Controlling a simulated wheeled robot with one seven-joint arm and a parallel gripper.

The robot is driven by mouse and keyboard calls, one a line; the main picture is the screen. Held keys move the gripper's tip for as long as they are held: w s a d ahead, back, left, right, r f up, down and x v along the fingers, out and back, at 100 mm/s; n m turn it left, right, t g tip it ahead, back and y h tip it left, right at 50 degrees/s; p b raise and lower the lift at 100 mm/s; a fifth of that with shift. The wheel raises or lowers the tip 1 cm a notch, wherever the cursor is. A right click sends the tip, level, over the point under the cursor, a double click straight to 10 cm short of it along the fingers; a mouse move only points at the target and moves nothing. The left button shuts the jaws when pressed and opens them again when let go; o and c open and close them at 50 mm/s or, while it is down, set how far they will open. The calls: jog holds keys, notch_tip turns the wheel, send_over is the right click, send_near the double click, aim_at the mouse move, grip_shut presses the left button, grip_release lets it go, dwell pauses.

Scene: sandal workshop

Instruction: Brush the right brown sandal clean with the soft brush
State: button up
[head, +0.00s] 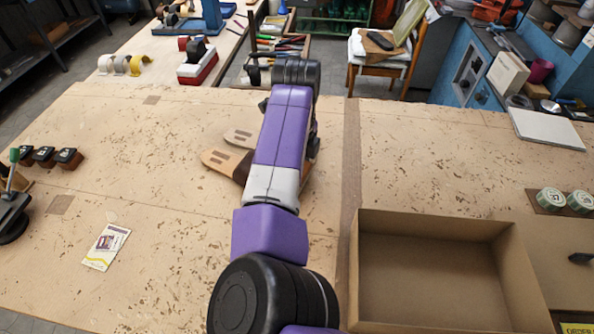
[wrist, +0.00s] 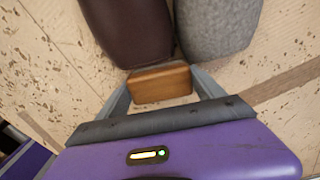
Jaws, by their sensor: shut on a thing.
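In the wrist view, my gripper (wrist: 158,76) is shut on a wooden block (wrist: 161,88) with a dark edge, which looks like the soft brush. Just beyond it stand two rounded shapes side by side, a dark brown one (wrist: 126,28) on the left and a grey one (wrist: 217,28) on the right. The block's far edge is close to the brown one; I cannot tell whether they touch. In the head view, tan and brown wooden pieces (head: 224,160) show left of my arm. My arm hides the gripper, the brush and most of that spot there.
An open cardboard box (head: 435,224) stands on the bench (head: 150,200) right of my arm. A leaflet (head: 105,247) lies at left, near a green-handled tool (head: 12,205) and several dark small boxes (head: 68,158). Green-and-white tins (head: 579,201) are at far right. The left bench is mostly clear.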

jog(key=shift+s, duration=0.15)
jog(key=shift+s+a+f+p, duration=0.1)
jog(key=shift+s+a+p, duration=0.1)
jog(key=shift+s+p, duration=0.35)
jog(key=shift+s+a+p, duration=0.2)
jog(key=shift+s+p, duration=0.15)
jog(key=shift+s, duration=0.25)
notch_tip(320, 180, up, 6)
jog(key=p, duration=0.4)
jog(key=shift+w+f, duration=0.1)
jog(key=shift+f, duration=0.05)
jog(key=shift+r, duration=1.25)
